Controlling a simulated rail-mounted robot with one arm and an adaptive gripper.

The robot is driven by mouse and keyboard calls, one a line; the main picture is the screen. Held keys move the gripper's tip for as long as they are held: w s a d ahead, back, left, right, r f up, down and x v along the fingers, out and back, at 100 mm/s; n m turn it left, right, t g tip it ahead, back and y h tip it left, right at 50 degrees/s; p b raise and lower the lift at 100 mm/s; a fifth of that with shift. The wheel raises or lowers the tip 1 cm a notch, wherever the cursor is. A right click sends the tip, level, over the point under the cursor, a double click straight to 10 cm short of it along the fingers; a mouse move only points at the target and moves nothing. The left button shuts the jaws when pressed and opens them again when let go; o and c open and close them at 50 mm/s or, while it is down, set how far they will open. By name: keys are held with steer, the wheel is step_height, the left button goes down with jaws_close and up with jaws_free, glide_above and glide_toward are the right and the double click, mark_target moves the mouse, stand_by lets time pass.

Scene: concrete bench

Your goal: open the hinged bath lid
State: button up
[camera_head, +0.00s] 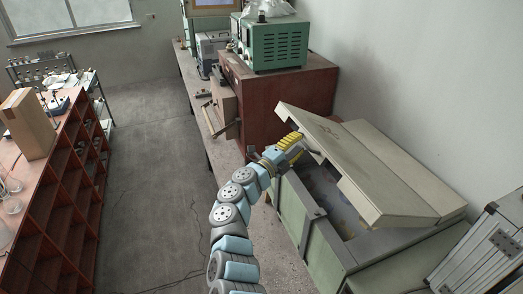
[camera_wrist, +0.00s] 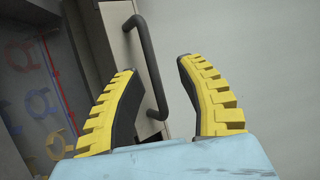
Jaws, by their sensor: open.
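The bath is a green box (camera_head: 297,212) with a grey rim on the bench at the right. Its beige hinged lid (camera_head: 378,172) is partly raised and tilted, with a gap at the near side showing the dark interior. My gripper (camera_head: 296,148) is at the lid's left edge in the head view. In the wrist view my gripper (camera_wrist: 160,72) has its two yellow-padded fingers apart. A dark bar handle (camera_wrist: 151,70) on the lid runs between them, nearer the left finger. I cannot tell whether either finger touches it.
A red-brown cabinet (camera_head: 283,92) with a green instrument (camera_head: 272,44) on top stands behind the bath. A silver case (camera_head: 490,245) is close at the lower right. A wall rises behind the lid. Open floor (camera_head: 150,170) lies to the left, before a red shelf unit (camera_head: 62,190).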

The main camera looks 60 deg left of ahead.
steer(key=s+d+r+p, duration=0.2)
steer(key=s+p, duration=0.2)
steer(key=s, duration=0.4)
steer(key=s+d+r+p, duration=0.3)
steer(key=s+p, duration=0.1)
steer(key=s, duration=0.3)
steer(key=shift+s+p, duration=0.4)
stand_by(1.3)
steer(key=shift+c, duration=0.2)
